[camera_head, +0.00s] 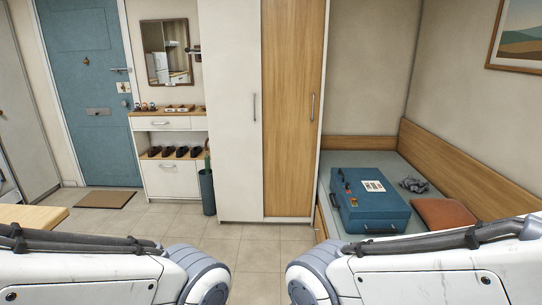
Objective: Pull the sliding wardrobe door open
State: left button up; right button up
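The wardrobe stands ahead in the middle of the head view. It has a white door panel (228,125) on the left and a wood-coloured door panel (288,125) on the right. A slim vertical handle (254,107) is near the right edge of the white panel. Another vertical handle (313,107) is near the right edge of the wood panel. The two panels meet side by side and no opening into the wardrobe shows. My two white arms cross the bottom of the view, well short of the wardrobe. Neither of my grippers is in view.
A bed (340,218) with a blue suitcase (372,214) and a brown cushion (445,214) is right of the wardrobe. A shoe cabinet (170,180) and an umbrella stand (207,192) are on the left. Tiled floor (250,240) lies clear in front.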

aim_at(292, 32)
jog(key=i, duration=3.4)
jog(key=z, duration=0.75)
